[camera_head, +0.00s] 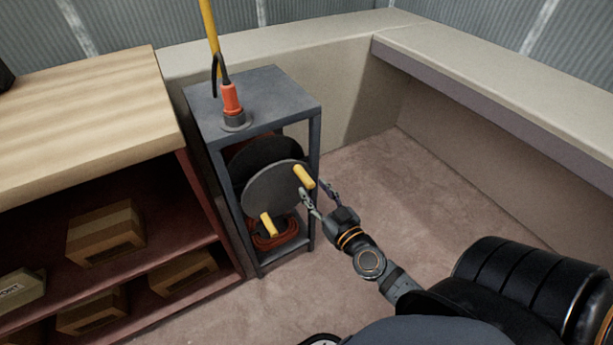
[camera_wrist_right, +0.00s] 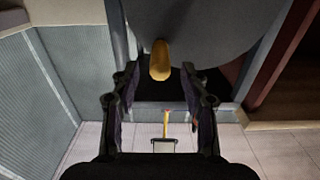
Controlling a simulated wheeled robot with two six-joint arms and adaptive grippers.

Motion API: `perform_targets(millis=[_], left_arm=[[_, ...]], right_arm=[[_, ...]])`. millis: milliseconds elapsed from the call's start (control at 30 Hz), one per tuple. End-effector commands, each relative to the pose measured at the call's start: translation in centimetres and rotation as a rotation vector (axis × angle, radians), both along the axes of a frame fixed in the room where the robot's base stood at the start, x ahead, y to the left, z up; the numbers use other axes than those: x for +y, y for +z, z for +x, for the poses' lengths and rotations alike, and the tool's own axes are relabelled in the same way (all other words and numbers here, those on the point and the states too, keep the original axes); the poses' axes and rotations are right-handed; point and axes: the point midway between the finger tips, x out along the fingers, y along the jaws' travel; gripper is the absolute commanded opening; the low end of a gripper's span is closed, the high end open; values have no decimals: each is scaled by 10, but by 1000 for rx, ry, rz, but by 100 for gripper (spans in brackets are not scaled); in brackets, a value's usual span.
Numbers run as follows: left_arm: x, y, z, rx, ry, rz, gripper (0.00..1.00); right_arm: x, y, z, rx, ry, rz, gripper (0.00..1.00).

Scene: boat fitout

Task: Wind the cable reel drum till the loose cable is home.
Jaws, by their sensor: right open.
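The cable reel drum (camera_head: 272,188) is a grey disc on its side in a dark grey metal stand (camera_head: 262,90). It has two yellow handles, one at the upper right (camera_head: 304,176) and one at the lower left (camera_head: 268,225). Loose orange-red cable (camera_head: 272,240) lies coiled at the foot of the stand, below the drum. My right gripper (camera_head: 318,190) is open beside the upper right handle. In the right wrist view, a yellow handle (camera_wrist_right: 160,62) sits between and just beyond the open fingers, against the grey disc (camera_wrist_right: 205,30). My left gripper is not in view.
A wooden-topped shelf unit (camera_head: 85,100) with several boxes is at the left. A beige bench (camera_head: 500,65) runs along the right. The carpeted floor (camera_head: 370,165) between is clear.

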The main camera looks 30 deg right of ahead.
Motion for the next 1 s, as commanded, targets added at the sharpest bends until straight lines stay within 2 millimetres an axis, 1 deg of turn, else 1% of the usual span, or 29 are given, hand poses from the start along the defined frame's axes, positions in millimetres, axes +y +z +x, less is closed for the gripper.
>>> perform_targets(millis=[33, 100, 267, 300, 400, 600, 900, 967, 1000], left_arm=[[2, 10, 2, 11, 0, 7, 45], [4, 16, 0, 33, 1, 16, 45], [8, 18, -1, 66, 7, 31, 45], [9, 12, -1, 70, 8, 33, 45], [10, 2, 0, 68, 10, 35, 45], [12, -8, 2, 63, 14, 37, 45], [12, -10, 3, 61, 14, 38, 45], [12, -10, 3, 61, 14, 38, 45], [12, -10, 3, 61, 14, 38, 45]], right_arm=[[0, 5, 7, -2, -1, 1, 45], [0, 5, 15, -1, -2, 1, 45], [0, 4, 33, -1, -1, 1, 45], [0, 3, 36, -1, 0, 0, 45], [0, 2, 43, -1, 0, 1, 45], [0, 1, 51, -1, 0, 1, 45], [0, 0, 52, 0, 0, 1, 45], [0, 0, 52, 0, 0, 1, 38], [0, 0, 52, 0, 0, 1, 33]])
